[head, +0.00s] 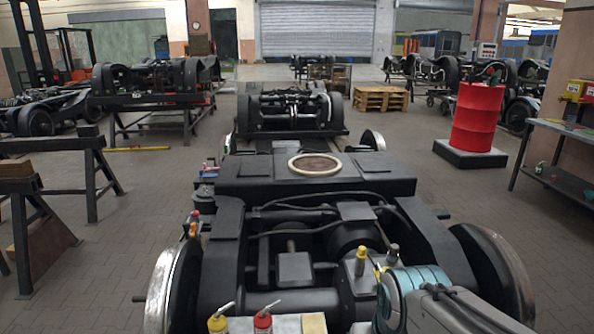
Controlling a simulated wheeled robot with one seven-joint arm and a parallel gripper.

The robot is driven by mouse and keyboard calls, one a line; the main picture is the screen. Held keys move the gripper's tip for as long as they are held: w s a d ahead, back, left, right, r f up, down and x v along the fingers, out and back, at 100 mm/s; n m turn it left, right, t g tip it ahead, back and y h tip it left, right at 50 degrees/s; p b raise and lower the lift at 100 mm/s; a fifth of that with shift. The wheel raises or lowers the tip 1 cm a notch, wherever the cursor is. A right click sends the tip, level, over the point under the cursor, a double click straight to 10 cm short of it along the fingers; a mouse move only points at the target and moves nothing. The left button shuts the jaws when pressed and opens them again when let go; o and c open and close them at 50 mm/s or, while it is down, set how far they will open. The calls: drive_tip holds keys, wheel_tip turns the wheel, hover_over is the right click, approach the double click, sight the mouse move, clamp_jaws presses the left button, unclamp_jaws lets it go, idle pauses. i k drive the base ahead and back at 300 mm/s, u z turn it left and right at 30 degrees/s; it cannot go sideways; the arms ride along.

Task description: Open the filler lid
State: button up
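A black tram bogie (315,190) fills the near middle of the head view. On its right side sits a grey housing (358,280) with a small upright yellow-topped fitting (361,254) and a darker capped fitting (393,254) beside it. Either may be the filler; I cannot tell which has the lid, nor whether it is open. My arm, grey with light blue bands, reaches in from the lower right, close to the housing. The fingers of my gripper cannot be made out; they are hidden or outside the view.
Large wheels flank the bogie at left (165,288) and right (490,270). A red drum (477,118) and a workbench (570,150) stand right. Trestles (90,165) stand left.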

sight(386, 271)
drive_tip(key=z, duration=0.5)
drive_tip(key=k, duration=0.3)
drive_tip(key=z, duration=1.05)
drive_tip(key=i, duration=0.7)
drive_tip(key=u, duration=0.45)
drive_tip(key=i, duration=0.8)
drive_tip(key=u, duration=0.65)
